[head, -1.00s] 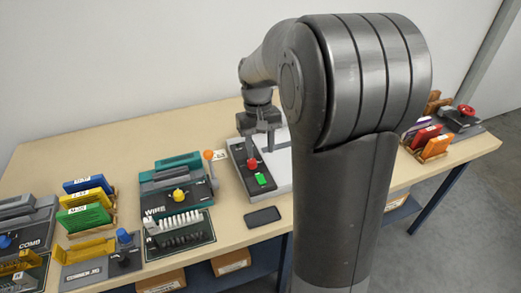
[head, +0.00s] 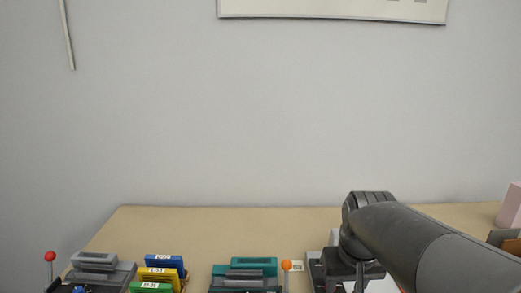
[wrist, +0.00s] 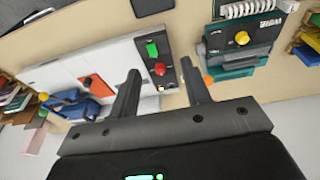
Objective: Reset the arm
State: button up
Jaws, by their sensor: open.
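My gripper (wrist: 165,92) shows in the wrist view with its two fingers apart and nothing between them. It is above the dark control panel with a green button (wrist: 152,50) and a red knob (wrist: 160,69). I cannot tell its exact height over the panel. In the head view my arm reaches in from the lower right, and the gripper's fingers (head: 359,286) are partly cut off by the bottom edge.
The teal wire-binding machine (head: 245,275) with an orange-tipped lever (head: 286,266) stands left of the arm. Blue (head: 164,260), yellow and green boxes and a grey machine (head: 98,268) are farther left. The table's back strip (head: 220,220) is bare before a grey wall.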

jog(key=s+a+t, duration=0.2)
jog(key=s+t, duration=0.1)
jog(key=s, duration=0.6)
jog(key=shift+r, duration=0.35)
jog(key=shift+o, duration=0.3)
jog(key=shift+w+a, duration=0.1)
jog(key=shift+w, duration=0.05)
dwell(2.0)
